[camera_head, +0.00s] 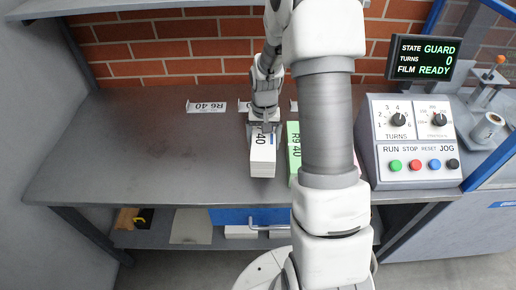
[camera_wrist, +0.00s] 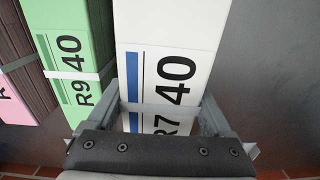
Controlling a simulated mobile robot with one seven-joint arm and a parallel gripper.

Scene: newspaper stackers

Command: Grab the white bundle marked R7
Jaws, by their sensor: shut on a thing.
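The white bundle (camera_head: 262,160), with a blue stripe and black "R7 40" print, lies on the grey table in the head view. It also fills the middle of the wrist view (camera_wrist: 175,25). My gripper (camera_head: 264,130) is at the bundle's far end. In the wrist view its two fingers (camera_wrist: 165,118) stand on either side of the bundle and are shut on it. A grey band crosses the bundle between the fingers. I cannot tell whether the bundle is lifted off the table.
A green bundle marked R9 40 (camera_wrist: 68,45) lies close beside the white one, and a pink bundle (camera_wrist: 18,90) lies beyond it. The control box (camera_head: 418,140) is at the right. The table's left side (camera_head: 120,150) is clear.

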